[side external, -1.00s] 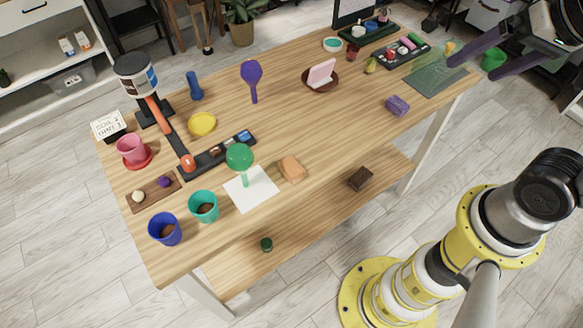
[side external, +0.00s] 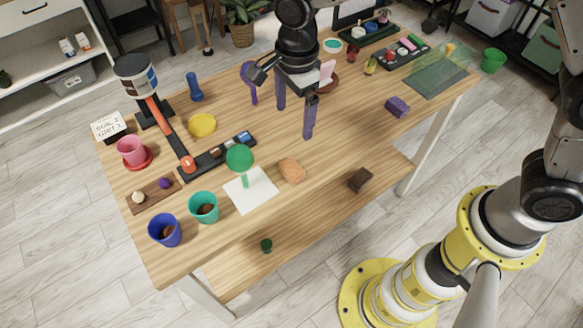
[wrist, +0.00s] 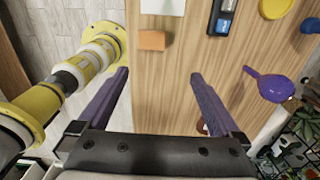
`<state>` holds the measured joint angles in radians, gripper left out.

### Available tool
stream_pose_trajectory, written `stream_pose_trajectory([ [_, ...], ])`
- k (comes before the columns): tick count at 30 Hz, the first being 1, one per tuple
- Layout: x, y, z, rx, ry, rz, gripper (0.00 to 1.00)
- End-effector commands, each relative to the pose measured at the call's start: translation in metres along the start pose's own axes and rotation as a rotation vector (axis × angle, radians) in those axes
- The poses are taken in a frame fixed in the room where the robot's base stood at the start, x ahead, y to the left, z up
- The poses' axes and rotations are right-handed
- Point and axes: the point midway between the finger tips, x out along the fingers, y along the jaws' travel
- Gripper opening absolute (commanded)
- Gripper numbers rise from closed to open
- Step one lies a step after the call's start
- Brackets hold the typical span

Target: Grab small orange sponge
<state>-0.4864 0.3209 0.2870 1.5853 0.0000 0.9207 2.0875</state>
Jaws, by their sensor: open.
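The small orange sponge (side external: 291,170) lies on the wooden table near its front edge, just right of a white sheet. It also shows in the wrist view (wrist: 152,40), near the top, ahead of the fingers. My gripper (side external: 294,122) is over the middle of the table, its purple fingers pointing down, behind the sponge in the side view. In the wrist view my gripper (wrist: 158,82) has its fingers wide apart with nothing between them. The sponge is apart from both fingers.
A white sheet (side external: 262,192) with a green scoop (side external: 240,160) lies left of the sponge. A purple sponge (side external: 398,106) lies to the right. A purple scoop (side external: 250,72) is behind my gripper. A brown block (side external: 360,179) is on the lower shelf. Table around the orange sponge's right is clear.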

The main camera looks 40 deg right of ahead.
Motion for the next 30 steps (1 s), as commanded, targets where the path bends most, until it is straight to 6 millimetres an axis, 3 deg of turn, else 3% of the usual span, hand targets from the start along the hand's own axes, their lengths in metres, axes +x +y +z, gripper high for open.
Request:
stream_pose_trajectory([
  [4,0.018,0.009,0.009,-0.03,0.015,0.028,1.0],
  [15,0.08,0.012,0.008,-0.03,0.016,0.028,1.0],
  [25,0.106,0.014,0.01,-0.031,0.015,0.027,1.0],
  [30,0.131,0.019,0.014,-0.031,0.016,0.028,1.0],
])
